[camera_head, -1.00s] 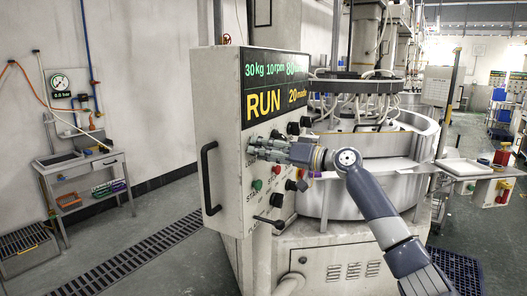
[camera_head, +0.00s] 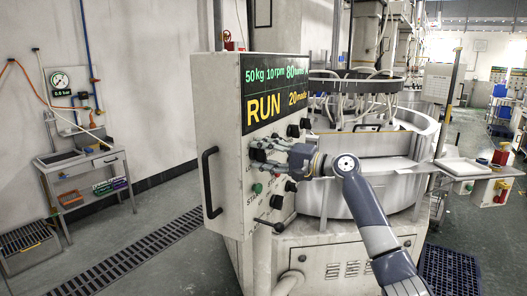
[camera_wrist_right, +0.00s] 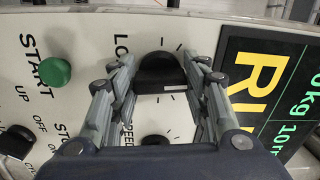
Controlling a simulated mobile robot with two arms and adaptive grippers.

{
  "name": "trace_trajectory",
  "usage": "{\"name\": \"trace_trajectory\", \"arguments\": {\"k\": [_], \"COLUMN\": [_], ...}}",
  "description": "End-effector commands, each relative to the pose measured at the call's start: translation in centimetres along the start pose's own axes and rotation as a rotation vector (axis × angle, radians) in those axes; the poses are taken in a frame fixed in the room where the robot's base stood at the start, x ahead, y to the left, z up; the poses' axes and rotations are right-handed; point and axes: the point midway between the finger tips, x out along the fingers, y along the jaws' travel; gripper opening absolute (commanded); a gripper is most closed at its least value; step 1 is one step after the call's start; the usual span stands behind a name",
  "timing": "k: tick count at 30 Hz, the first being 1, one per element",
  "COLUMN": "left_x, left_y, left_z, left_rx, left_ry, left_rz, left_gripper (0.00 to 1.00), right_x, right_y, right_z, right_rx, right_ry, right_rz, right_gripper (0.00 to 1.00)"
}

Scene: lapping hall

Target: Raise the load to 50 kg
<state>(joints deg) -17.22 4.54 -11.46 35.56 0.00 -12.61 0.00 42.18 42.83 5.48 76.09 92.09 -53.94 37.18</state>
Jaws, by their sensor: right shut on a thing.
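The grey control box (camera_head: 221,130) carries a display (camera_head: 275,88) reading 50 kg, 10 rpm, RUN and 20 made. My right gripper (camera_head: 257,152) is at the panel below the display. In the right wrist view, its two fingers (camera_wrist_right: 160,76) are closed around the black load knob (camera_wrist_right: 160,70), whose label shows only as "LO". A second black knob (camera_wrist_right: 155,140), beside the word SPEED, shows partly between the fingers. A green START button (camera_wrist_right: 55,71) is to the left. My left gripper is not in view.
A black handle (camera_head: 208,182) sticks out of the box's left side, and a lever (camera_head: 268,224) is low on the panel. The round machine drum (camera_head: 345,195) stands behind my right arm. A small bench (camera_head: 80,165) stands at the left wall.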

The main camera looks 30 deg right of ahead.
Motion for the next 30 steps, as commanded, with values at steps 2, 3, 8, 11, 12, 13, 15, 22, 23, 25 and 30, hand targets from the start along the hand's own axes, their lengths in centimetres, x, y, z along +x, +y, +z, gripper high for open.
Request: {"name": "trace_trajectory", "arguments": {"k": [2, 3, 8, 11, 12, 13, 15, 22, 23, 25, 30], "left_x": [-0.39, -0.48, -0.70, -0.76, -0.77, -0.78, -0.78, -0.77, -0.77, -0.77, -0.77], "left_y": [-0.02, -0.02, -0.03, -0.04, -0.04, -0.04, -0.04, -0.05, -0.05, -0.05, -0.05], "left_z": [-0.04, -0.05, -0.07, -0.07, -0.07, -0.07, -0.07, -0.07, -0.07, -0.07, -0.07], "left_rx": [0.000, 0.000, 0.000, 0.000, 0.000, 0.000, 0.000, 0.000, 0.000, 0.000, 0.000], "left_ry": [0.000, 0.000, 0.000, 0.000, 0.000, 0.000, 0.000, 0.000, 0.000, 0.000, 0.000], "left_rz": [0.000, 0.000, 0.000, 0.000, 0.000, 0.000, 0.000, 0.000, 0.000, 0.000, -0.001], "left_gripper": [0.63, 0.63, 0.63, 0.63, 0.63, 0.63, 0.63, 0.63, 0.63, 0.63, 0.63], "right_x": [0.02, 0.02, 0.00, -0.01, -0.01, -0.02, -0.02, -0.02, -0.01, -0.01, -0.01], "right_y": [-0.17, -0.16, -0.13, -0.11, -0.10, -0.09, -0.08, -0.07, -0.07, -0.07, -0.06], "right_z": [-0.04, -0.03, -0.05, -0.06, -0.06, -0.06, -0.06, -0.06, -0.06, -0.06, -0.04], "right_rx": [0.037, 0.053, 0.101, 0.116, 0.121, 0.123, 0.126, 0.126, 0.126, 0.126, 0.125], "right_ry": [0.001, 0.001, 0.001, 0.001, 0.001, 0.001, 0.002, 0.002, 0.002, 0.002, 0.001], "right_rz": [-0.001, -0.001, -0.001, -0.002, -0.002, -0.002, -0.002, -0.002, -0.002, -0.002, -0.001], "right_gripper": [0.19, 0.19, 0.19, 0.19, 0.19, 0.19, 0.19, 0.19, 0.19, 0.45, 0.63]}}
